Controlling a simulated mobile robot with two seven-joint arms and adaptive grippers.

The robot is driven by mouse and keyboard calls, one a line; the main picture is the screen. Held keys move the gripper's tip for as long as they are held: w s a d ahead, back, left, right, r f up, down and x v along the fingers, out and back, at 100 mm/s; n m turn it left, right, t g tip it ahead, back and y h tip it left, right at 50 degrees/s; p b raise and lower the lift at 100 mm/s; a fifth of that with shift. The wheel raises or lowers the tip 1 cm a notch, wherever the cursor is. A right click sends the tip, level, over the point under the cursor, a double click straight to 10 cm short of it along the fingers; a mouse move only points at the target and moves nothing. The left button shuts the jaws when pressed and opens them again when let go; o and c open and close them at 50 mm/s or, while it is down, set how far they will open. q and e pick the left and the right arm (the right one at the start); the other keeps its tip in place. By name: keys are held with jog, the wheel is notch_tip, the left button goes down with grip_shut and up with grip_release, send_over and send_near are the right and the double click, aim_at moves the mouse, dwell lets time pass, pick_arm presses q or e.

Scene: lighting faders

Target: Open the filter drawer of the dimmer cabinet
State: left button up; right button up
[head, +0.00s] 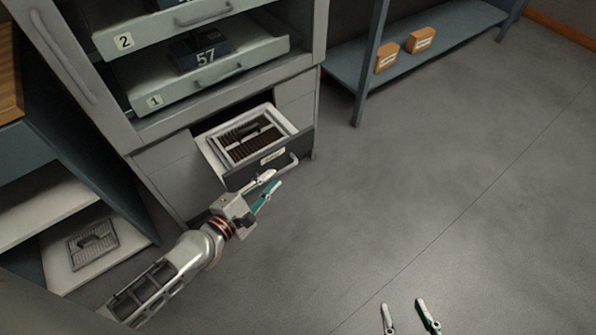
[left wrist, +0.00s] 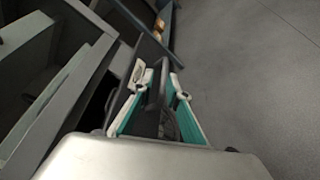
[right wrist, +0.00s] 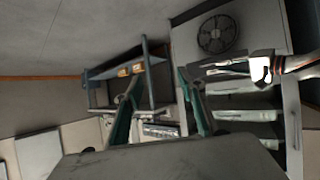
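The filter drawer (head: 301,143) at the bottom of the grey dimmer cabinet (head: 166,155) is pulled partly out. A pale-framed filter with dark slats (head: 247,138) lies in it. The drawer's bar handle (head: 294,161) is on its dark, labelled front; part of it is hidden by my left gripper (head: 272,181). In the left wrist view, the handle (left wrist: 157,88) lies between the spread fingers, with a gap visible on the right side. That gripper is open; contact is unclear. My right gripper (head: 405,304) is open and empty over the floor, well away from the drawer.
Above the filter drawer, numbered dimmer trays (head: 222,75) stick out. A grey slatted panel with a handle (head: 92,244) lies on a low shelf at left. A blue shelf (head: 440,55) with two orange boxes stands behind. The floor at right is clear.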

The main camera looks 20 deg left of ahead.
aim_at(283, 170)
pick_arm(q)
jog(key=shift+f+x, duration=0.25)
jog(key=shift+x, duration=0.9)
jog(key=shift+f+x, duration=0.25)
jog(key=shift+x, duration=0.9)
jog(key=shift+f+x, duration=0.25)
jog(key=shift+x, duration=0.85)
jog(key=shift+s+a, duration=0.1)
jog(key=shift+a, duration=0.05)
grip_shut()
